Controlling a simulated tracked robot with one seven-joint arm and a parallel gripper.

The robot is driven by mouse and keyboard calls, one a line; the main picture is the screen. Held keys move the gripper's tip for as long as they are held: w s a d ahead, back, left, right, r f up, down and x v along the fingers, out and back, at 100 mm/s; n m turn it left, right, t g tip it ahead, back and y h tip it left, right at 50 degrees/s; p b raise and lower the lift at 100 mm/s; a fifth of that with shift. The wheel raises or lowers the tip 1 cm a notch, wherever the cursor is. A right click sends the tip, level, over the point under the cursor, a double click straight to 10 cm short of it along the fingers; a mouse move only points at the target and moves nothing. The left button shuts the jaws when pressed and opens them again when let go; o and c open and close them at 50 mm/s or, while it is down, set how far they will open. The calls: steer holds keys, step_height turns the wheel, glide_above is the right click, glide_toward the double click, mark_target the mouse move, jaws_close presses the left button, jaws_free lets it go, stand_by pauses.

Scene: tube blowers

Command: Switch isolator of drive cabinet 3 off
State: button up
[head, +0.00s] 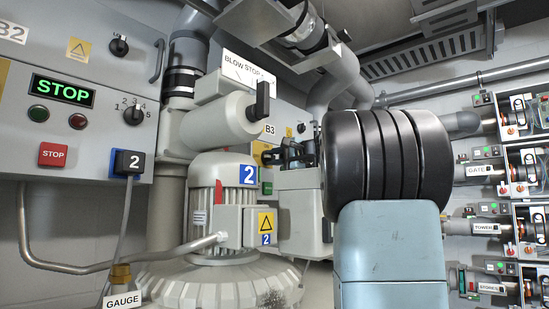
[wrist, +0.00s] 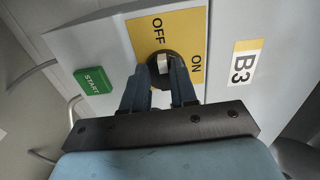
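Drive cabinet 3, labelled B3 (head: 270,129), stands behind the blower in the head view; its B3 label (wrist: 243,63) is also in the wrist view. The isolator has a yellow OFF/ON plate (wrist: 188,30) and a dark round knob with a pale handle (wrist: 163,63). The handle's exact setting is hard to tell. My gripper (wrist: 161,72) is at the knob, its two dark fingers on either side of the handle with a gap showing between them. Contact cannot be made out. In the head view my gripper (head: 272,156) reaches the cabinet and the knob is hidden.
A green START button (wrist: 93,80) is beside the isolator plate. Blower 2's motor (head: 215,200) and a grey valve body with a black handle (head: 262,100) stand close left of my arm. Cabinet B2 (head: 90,130) is at far left, labelled units at right.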

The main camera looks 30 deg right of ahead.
steer(key=shift+o, duration=1.4)
steer(key=shift+w, duration=0.1)
steer(key=shift+o, duration=0.4)
steer(key=shift+r, duration=0.1)
steer(key=v, duration=1.3)
steer(key=shift+s, duration=0.4)
steer(key=shift+d, duration=0.1)
